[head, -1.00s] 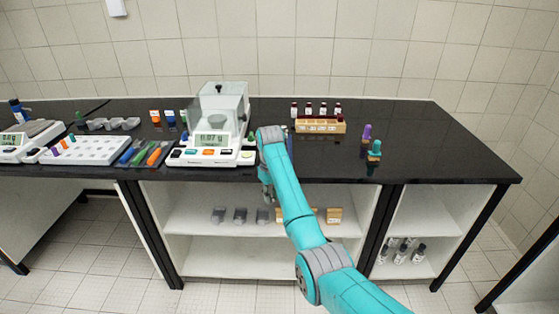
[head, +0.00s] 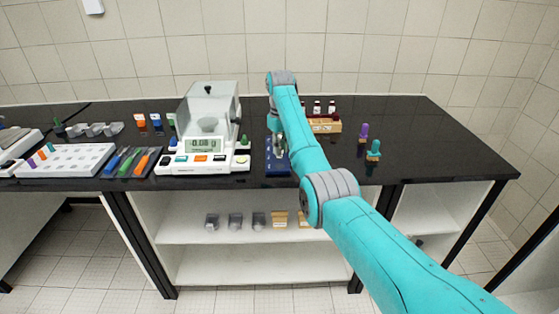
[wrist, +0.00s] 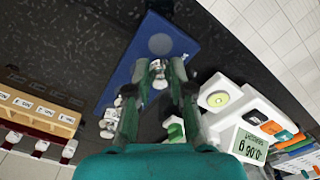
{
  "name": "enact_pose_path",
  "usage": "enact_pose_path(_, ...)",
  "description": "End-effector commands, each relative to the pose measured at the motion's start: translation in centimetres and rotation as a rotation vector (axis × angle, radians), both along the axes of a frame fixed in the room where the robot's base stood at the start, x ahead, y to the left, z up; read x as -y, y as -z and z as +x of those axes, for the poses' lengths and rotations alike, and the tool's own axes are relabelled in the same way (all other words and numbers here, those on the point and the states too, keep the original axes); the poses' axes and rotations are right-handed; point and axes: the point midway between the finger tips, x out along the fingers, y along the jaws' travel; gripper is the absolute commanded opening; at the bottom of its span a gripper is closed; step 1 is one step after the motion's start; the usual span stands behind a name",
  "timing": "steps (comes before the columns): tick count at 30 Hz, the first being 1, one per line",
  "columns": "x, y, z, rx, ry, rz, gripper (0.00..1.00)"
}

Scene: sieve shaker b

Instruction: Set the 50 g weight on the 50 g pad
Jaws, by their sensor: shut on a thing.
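My gripper (wrist: 158,84) is shut on a small silver weight (wrist: 158,70), which shows between the fingertips in the wrist view. The held weight is over the blue board (wrist: 120,84). A round grey pad (wrist: 160,44) lies on the board just beyond the weight in that view. I cannot read any mark on the weight or pad. Other small silver weights (wrist: 110,118) stand beside the left finger. In the head view my gripper (head: 277,146) is over the blue board (head: 277,170), right of the balance, and its tips and the weight are hard to make out.
The balance (head: 200,160) stands close on the left, with a green-topped item (head: 243,141) at its side. A wooden vial rack (head: 325,125) is behind my arm. Purple (head: 364,131) and teal (head: 374,149) items stand to the right. The counter's right end is clear.

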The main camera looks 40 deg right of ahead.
Motion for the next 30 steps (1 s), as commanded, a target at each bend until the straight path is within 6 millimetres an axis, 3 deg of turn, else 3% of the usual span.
enact_pose_path(12,0.0,4.9,0.0,-0.001,0.000,0.000,0.00)
enact_pose_path(24,0.0,5.5,0.0,0.001,0.000,0.000,0.00)
enact_pose_path(25,0.0,5.5,0.0,0.001,0.000,-0.001,0.29)
enact_pose_path(27,0.0,5.5,0.0,0.001,0.000,-0.001,0.46)
enact_pose_path(30,0.0,5.5,0.0,0.001,0.000,-0.001,0.47)
